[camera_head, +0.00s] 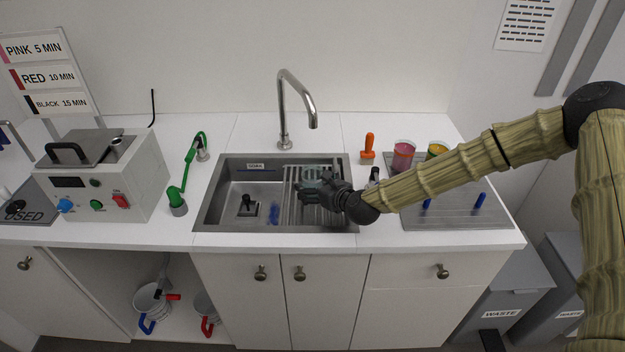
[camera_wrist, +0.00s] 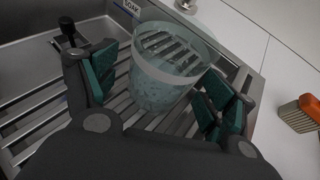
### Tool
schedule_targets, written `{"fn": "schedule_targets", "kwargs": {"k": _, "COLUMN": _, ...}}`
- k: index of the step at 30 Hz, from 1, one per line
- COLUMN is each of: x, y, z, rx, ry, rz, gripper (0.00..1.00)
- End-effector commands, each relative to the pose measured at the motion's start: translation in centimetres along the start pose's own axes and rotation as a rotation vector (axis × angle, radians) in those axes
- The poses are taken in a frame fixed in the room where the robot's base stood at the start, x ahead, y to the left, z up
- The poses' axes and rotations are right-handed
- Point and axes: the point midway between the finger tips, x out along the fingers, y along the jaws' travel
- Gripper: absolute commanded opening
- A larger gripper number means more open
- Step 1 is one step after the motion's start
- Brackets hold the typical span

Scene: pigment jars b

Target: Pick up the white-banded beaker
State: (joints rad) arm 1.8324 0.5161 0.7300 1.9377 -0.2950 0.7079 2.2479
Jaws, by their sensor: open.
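The white-banded beaker (camera_wrist: 160,90) is clear glass with a pale band near its rim. It stands on the slatted rack (camera_wrist: 115,115) in the sink, upright as far as I can tell. My gripper (camera_wrist: 158,95) is open, with its green-padded fingers on either side of the beaker. A gap shows on the left side; on the right I cannot tell whether the pad touches. In the head view my gripper (camera_head: 322,184) is over the right part of the sink and hides most of the beaker.
The sink (camera_head: 225,212) holds a black-handled plug (camera_head: 247,207) and a blue item (camera_head: 273,214). The faucet (camera_head: 297,100) rises behind. An orange-handled brush (camera_head: 368,147) and two coloured beakers, pink (camera_head: 403,155) and yellow-green (camera_head: 437,149), stand to the right.

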Motion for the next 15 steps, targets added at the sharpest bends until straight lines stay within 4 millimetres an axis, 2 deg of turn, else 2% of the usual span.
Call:
{"fn": "schedule_targets", "kwargs": {"k": 5, "x": 0.98, "y": 0.02, "z": 0.02, "rx": 0.0, "ry": 0.0, "rz": 0.0, "gripper": 0.84}}
{"fn": "schedule_targets", "kwargs": {"k": 12, "x": 1.08, "y": 0.03, "z": -0.04, "rx": 0.0, "ry": 0.0, "rz": 0.001, "gripper": 0.84}}
{"fn": "schedule_targets", "kwargs": {"k": 13, "x": 1.08, "y": 0.03, "z": -0.04, "rx": 0.0, "ry": 0.0, "rz": 0.001, "gripper": 0.82}}
{"fn": "schedule_targets", "kwargs": {"k": 15, "x": 1.08, "y": 0.02, "z": -0.03, "rx": 0.0, "ry": 0.0, "rz": 0.001, "gripper": 0.69}}
